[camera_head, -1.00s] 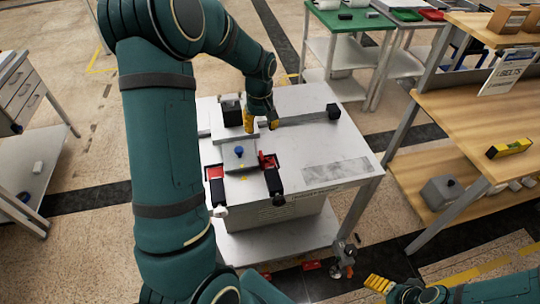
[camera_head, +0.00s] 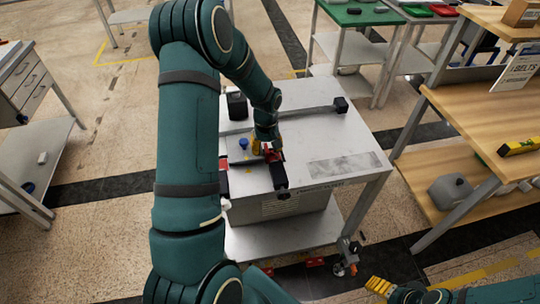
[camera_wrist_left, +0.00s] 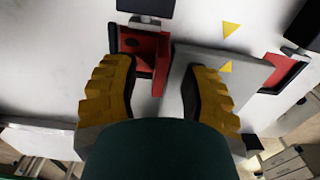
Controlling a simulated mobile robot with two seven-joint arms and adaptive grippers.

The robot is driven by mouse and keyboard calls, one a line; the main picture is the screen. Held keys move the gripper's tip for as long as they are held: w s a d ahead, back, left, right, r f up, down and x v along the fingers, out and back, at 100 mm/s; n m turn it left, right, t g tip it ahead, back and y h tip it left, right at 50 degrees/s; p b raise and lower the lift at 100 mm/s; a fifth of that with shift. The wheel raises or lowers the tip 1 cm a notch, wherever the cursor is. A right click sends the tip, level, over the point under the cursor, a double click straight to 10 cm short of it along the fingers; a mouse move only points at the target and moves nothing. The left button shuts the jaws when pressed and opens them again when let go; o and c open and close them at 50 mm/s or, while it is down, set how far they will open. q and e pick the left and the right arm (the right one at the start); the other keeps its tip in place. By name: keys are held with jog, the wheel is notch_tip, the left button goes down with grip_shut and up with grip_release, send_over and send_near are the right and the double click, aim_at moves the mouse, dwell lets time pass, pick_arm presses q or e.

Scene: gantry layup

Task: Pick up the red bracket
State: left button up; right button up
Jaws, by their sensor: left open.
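The red bracket (camera_head: 273,156) is at the right side of the fixture on the grey table, beside a black clamp (camera_head: 279,176). My left gripper (camera_head: 260,147) is right at the bracket and partly hides it. In the left wrist view my left gripper (camera_wrist_left: 158,98) is open, with its two yellow fingers apart. There the red bracket (camera_wrist_left: 147,62) shows ahead of and partly between the fingers; I cannot tell whether a finger touches it. My right gripper (camera_head: 378,286) is at the lower right, away from the table, and I cannot tell its jaw state.
A blue knob (camera_head: 243,143) stands on the fixture plate close by the left gripper. A second red piece (camera_wrist_left: 284,72) lies to the right in the wrist view. Black blocks (camera_head: 340,104) (camera_head: 237,105) stand farther back. A wooden shelf (camera_head: 470,120) is at right.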

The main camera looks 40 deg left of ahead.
pick_arm(q)
jog(key=shift+c, duration=0.3)
grip_shut()
